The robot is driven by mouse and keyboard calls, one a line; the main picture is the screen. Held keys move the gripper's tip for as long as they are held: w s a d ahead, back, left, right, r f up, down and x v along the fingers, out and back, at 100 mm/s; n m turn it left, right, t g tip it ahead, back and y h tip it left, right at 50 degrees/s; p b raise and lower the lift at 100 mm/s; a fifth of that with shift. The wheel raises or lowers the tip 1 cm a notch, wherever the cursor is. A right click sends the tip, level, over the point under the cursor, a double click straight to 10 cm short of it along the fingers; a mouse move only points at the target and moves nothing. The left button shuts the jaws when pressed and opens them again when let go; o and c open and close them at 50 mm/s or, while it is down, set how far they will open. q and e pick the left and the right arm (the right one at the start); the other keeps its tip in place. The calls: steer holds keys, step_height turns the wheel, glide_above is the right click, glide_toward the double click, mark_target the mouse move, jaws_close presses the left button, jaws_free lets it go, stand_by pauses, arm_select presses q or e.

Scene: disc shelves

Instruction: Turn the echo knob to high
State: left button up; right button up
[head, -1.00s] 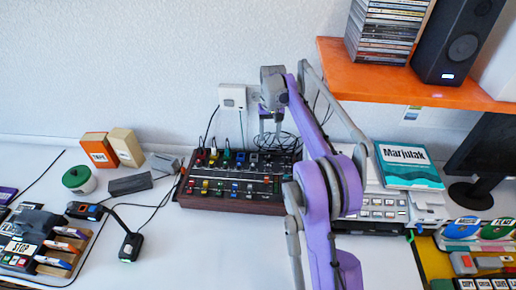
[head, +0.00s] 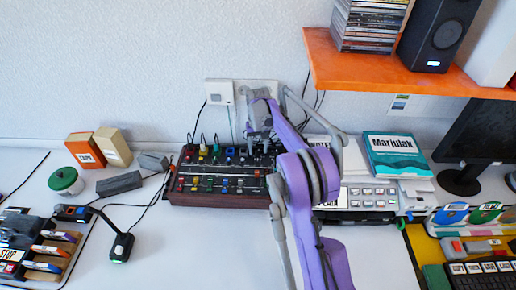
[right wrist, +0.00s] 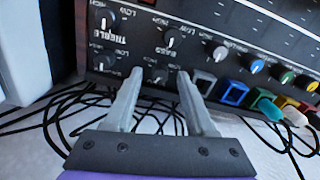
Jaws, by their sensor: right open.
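The mixer (head: 222,199) is a dark box with a wooden front, standing on the desk against the wall. My right gripper (head: 260,146) is over its back right corner. In the right wrist view, the open fingers (right wrist: 160,80) reach to the mixer's edge, with a small dark knob (right wrist: 158,74) between their tips. Its label is partly hidden and I cannot read it as echo. I cannot tell whether the fingers touch it. A knob marked TREBLE (right wrist: 106,23) and one marked BASS (right wrist: 171,38) sit farther up the panel. My left gripper is out of view.
Coloured jacks (right wrist: 233,92) and black cables (right wrist: 60,112) crowd the mixer's edge. A keypad device (head: 372,198) and a teal book (head: 397,155) are to its right. An orange shelf (head: 420,77) hangs above right. The desk in front (head: 205,250) is clear.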

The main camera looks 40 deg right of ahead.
jaws_close()
steer(key=shift+m, duration=0.3)
stand_by(0.3)
steer(key=m, duration=0.4)
steer(key=shift+s+m+b, duration=0.1)
steer(key=shift+m+b, duration=0.35)
steer(key=shift+m, duration=1.95)
jaws_free()
